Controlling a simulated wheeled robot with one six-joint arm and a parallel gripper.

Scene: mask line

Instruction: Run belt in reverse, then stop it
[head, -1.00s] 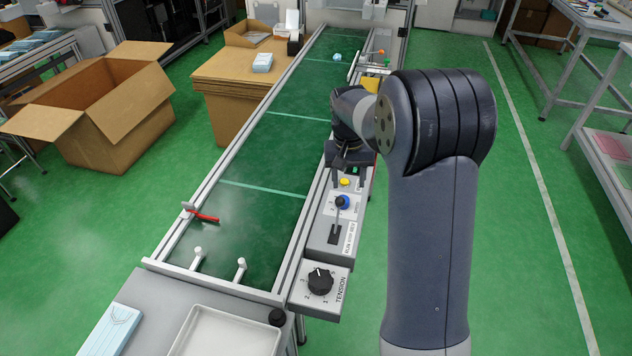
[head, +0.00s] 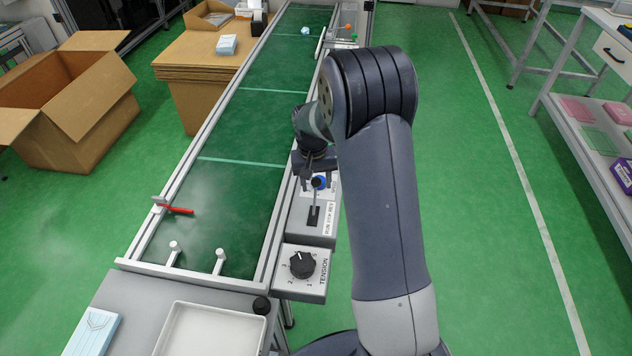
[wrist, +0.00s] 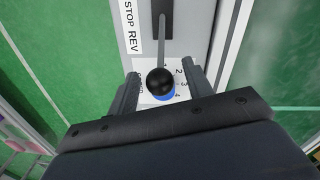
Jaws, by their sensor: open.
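The green belt (head: 225,190) runs away from me with pale cross lines. On its right rail, a grey control box carries a black ball-topped lever (wrist: 160,82) in a slot (head: 313,216), labelled RUN STOP REV (head: 329,219). A blue knob (wrist: 166,95) with a numbered dial lies behind the ball in the wrist view. My gripper (wrist: 162,74) is open, one finger on each side of the ball, with visible gaps. In the head view my gripper (head: 317,181) is over the box and hides its far part. I cannot tell the lever's exact slot position.
A black TENSION knob (head: 302,265) sits near the belt's close end. A red piece (head: 178,210) and two white posts stand over the belt. A white tray (head: 212,335) and blue masks (head: 91,334) are in front. A small pale-blue item (head: 305,30) lies far along the belt.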

